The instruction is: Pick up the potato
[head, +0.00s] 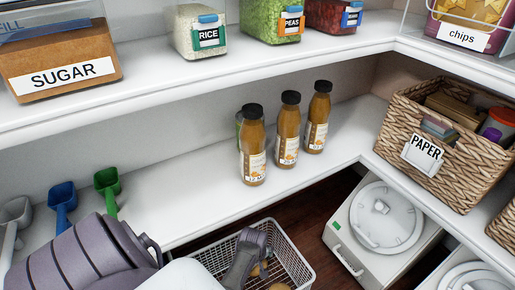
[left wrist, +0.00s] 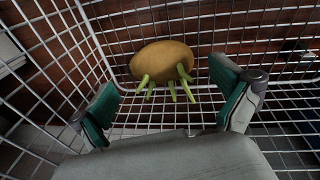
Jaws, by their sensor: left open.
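The potato (left wrist: 161,62) is brown with pale green sprouts and lies in a wire basket (left wrist: 75,60) in the left wrist view. In the head view, my left gripper (head: 250,262) reaches down into the white wire basket (head: 290,245). Small brown patches (head: 263,270) show beside it in the basket, partly hidden by the gripper. My right gripper is not in view.
Three orange-brown bottles (head: 288,130) stand on the middle shelf (head: 190,190) above the basket, with a greenish one partly hidden behind. A PAPER basket (head: 440,145) and a white appliance (head: 380,225) are at the right.

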